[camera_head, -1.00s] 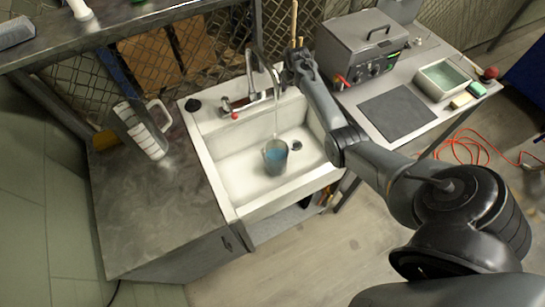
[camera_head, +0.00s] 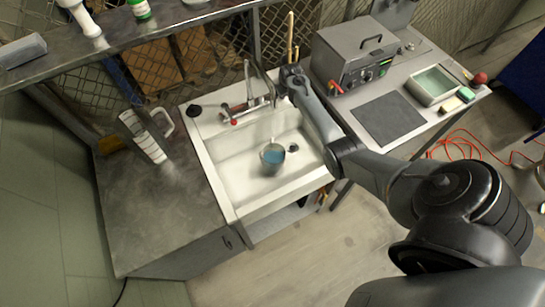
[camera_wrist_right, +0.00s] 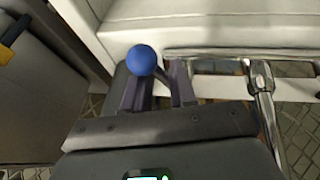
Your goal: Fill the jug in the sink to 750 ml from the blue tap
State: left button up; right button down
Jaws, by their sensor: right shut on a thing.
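The jug (camera_head: 272,158), a small clear vessel with blue-looking liquid in it, stands upright in the white sink (camera_head: 236,168) under the tap spout (camera_head: 265,82). A faint pale streak shows above the jug. Its graduations are too small to read. My right gripper (camera_head: 288,80) is at the right side of the chrome tap. In the right wrist view my right gripper (camera_wrist_right: 160,76) is shut on the blue tap's lever, with its blue ball (camera_wrist_right: 141,60) at the fingertips. A red knob (camera_head: 233,121) marks the tap's other side. My left gripper is out of view.
A white striped object with a handle (camera_head: 148,138) stands on the left counter (camera_head: 150,205). A grey box device (camera_head: 350,52), a dark mat (camera_head: 388,118) and a tray (camera_head: 434,84) are on the right table. A shelf (camera_head: 130,25) runs above.

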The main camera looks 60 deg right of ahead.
jog(key=shift+s+d+r, duration=0.1)
jog(key=shift+d+r, duration=0.15)
jog(key=shift+w+a+f+p, duration=0.1)
jog(key=shift+w+a+p, duration=0.15)
jog(key=shift+a, duration=0.4)
jog(key=shift+w+a+p, duration=0.2)
jog(key=shift+a, duration=0.4)
jog(key=shift+a+f, duration=0.1)
